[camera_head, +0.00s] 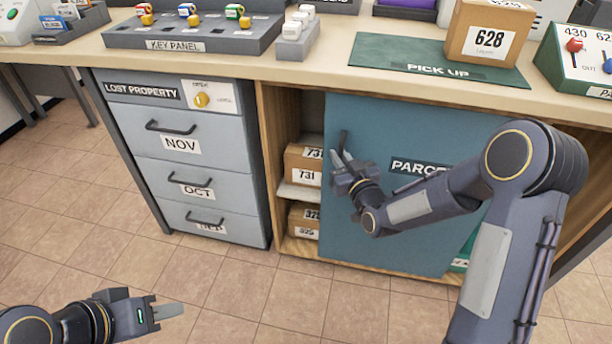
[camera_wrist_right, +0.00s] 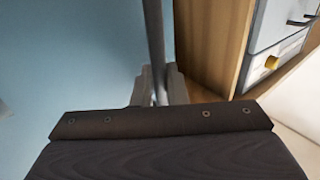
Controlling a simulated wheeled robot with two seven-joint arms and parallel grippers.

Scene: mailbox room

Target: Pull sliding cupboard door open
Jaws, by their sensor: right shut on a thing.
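The blue sliding cupboard door (camera_head: 400,245), labelled PARCELS in part, covers most of the wooden cupboard (camera_head: 268,130). A gap at its left side shows shelves with parcels. A dark upright bar handle (camera_head: 343,140) is near the door's left edge. My right gripper (camera_head: 342,163) is at this handle, shut on it. In the right wrist view the handle (camera_wrist_right: 155,45) runs upright between the fingertips (camera_wrist_right: 158,88). My right arm hides part of the door and its label. My left gripper (camera_head: 168,312) is low at the left, away from the cupboard; its jaw gap is not clear.
Parcels (camera_head: 303,165) sit on the shelves in the gap. A grey drawer unit (camera_head: 190,165) marked NOV and OCT stands left of the cupboard. The counter (camera_head: 345,55) above carries a key panel (camera_head: 190,40), a green PICK UP mat (camera_head: 400,60) and a box marked 628 (camera_head: 485,40).

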